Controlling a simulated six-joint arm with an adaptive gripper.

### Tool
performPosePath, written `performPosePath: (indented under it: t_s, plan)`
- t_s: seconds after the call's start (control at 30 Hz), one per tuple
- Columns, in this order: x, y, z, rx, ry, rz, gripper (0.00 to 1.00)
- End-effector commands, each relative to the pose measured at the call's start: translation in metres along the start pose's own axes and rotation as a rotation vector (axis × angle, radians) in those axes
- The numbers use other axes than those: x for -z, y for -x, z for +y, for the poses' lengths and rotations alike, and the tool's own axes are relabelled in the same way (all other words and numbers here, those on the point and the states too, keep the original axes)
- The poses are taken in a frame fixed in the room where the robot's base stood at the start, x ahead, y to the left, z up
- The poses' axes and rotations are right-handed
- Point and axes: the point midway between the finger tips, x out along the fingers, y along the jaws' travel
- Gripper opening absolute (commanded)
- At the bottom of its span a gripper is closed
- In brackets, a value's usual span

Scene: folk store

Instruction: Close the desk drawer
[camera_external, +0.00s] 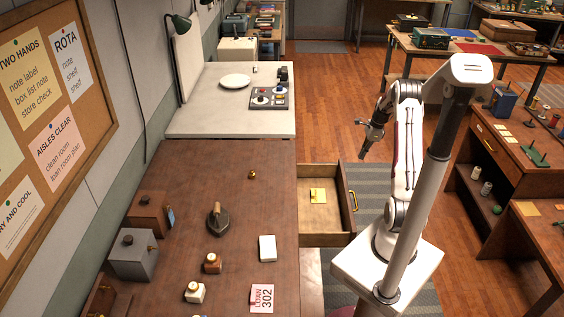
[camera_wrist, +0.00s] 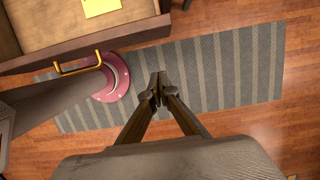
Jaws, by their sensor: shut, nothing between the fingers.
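The desk drawer (camera_external: 326,227) is pulled out from the right side of the brown wooden desk (camera_external: 190,180). Its brass handle (camera_external: 354,201) is on its right front. Yellow notes lie inside it. In the wrist view the drawer (camera_wrist: 82,40) is at the upper left, with the handle (camera_wrist: 80,64) on its front edge. My gripper (camera_external: 365,151) is shut and empty, in the air beyond the drawer's far right corner and apart from it. In the wrist view the fingertips (camera_wrist: 158,92) meet over the striped rug, right of the handle.
An iron (camera_external: 219,220), small bottles (camera_external: 212,263), a white pad (camera_external: 267,248) and a brass bell-like item (camera_external: 252,174) stand on the desk. A maroon round base (camera_wrist: 114,78) is near the handle in the wrist view. The striped rug (camera_wrist: 225,70) is clear at right.

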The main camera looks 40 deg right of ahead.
Motion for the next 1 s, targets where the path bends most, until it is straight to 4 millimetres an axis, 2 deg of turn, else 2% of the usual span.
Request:
performPosePath:
  t_s: [0.17, 0.37, 0.9, 1.0]
  plan:
    - [0.000, -0.008, 0.001, -0.003, 0.000, -0.001, 0.00]
    - [0.000, -0.027, 0.001, -0.004, 0.000, 0.000, 0.00]
    - [0.000, -0.100, 0.001, -0.003, 0.000, 0.000, 0.00]
    - [-0.013, -0.103, 0.000, 0.000, 0.005, 0.000, 0.00]
